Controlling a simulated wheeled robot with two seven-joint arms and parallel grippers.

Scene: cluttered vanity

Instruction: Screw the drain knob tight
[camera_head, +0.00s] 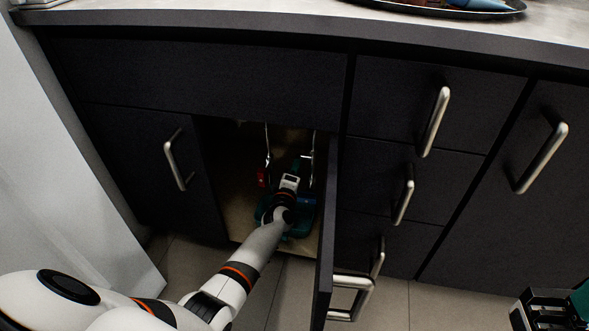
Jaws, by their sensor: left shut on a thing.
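My left arm reaches from the lower left into the open cabinet under the counter. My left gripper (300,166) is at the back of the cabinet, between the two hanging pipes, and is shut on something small. It is at the place of the drain knob, but the knob itself is hidden by the gripper and the dark interior. Its thread and how far it is turned cannot be seen.
The open cabinet door (324,240) stands close to the right of my left arm. A teal tray or basket (303,222) lies on the cabinet floor, with a small red thing (262,178) near it.

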